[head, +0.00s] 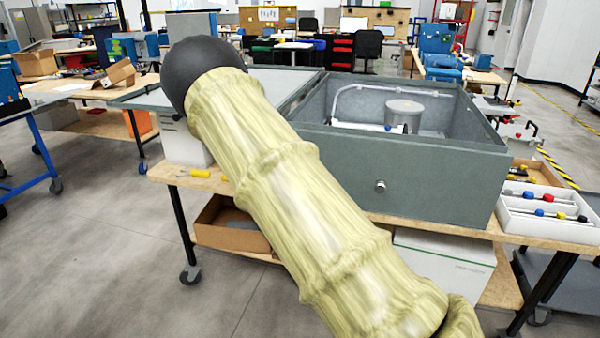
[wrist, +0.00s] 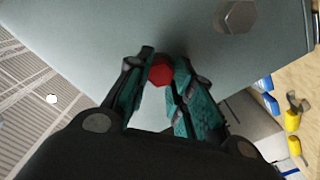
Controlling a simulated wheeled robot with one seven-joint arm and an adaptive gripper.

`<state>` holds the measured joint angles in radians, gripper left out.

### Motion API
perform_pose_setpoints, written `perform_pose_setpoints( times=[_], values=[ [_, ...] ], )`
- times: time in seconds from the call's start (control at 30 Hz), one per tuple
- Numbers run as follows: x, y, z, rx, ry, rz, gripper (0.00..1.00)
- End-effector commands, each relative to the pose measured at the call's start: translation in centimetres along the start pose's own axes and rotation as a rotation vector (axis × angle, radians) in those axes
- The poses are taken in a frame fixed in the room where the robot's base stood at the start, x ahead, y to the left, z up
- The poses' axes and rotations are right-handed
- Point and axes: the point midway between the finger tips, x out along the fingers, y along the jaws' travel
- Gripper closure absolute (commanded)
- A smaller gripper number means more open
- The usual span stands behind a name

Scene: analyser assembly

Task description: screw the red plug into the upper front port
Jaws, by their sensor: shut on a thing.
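The red plug (wrist: 160,74) shows in the wrist view between the fingertips of my gripper (wrist: 158,66), which is shut on it. The plug is in front of the grey face of the analyser box (wrist: 100,40). I cannot tell whether it touches the face or sits in a port. A silver hexagonal fitting (wrist: 237,16) stands on the same face, up and to the right of the plug. In the head view the box (head: 335,165) is open on top, with a silver fitting (head: 380,185) on its front. My arm hides my gripper and the upper front port there.
The box stands on a wooden-topped wheeled bench (head: 455,228). A white tray (head: 525,222) with red, blue, yellow and black parts is at its right. Inside the box are a grey cylinder (head: 403,113) and a white tube (head: 342,92). Open floor (head: 90,270) lies to the left.

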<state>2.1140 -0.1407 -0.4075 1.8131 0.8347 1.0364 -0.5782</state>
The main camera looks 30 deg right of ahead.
Motion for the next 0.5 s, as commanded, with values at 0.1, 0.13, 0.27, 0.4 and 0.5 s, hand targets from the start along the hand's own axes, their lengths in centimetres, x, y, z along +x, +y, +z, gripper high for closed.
perform_pose_setpoints(
  times=[0.1, 0.13, 0.27, 0.4, 0.5],
  values=[
    [0.04, -0.17, 0.4, 0.131, -0.003, 0.0, 1.0],
    [0.04, -0.17, 0.38, 0.163, -0.003, 0.0, 1.0],
    [0.04, -0.16, 0.39, 0.298, -0.004, 0.0, 1.0],
    [0.04, -0.16, 0.44, 0.433, -0.006, -0.001, 1.0],
    [0.06, -0.14, 0.52, 0.524, -0.008, -0.001, 1.0]
  ],
)
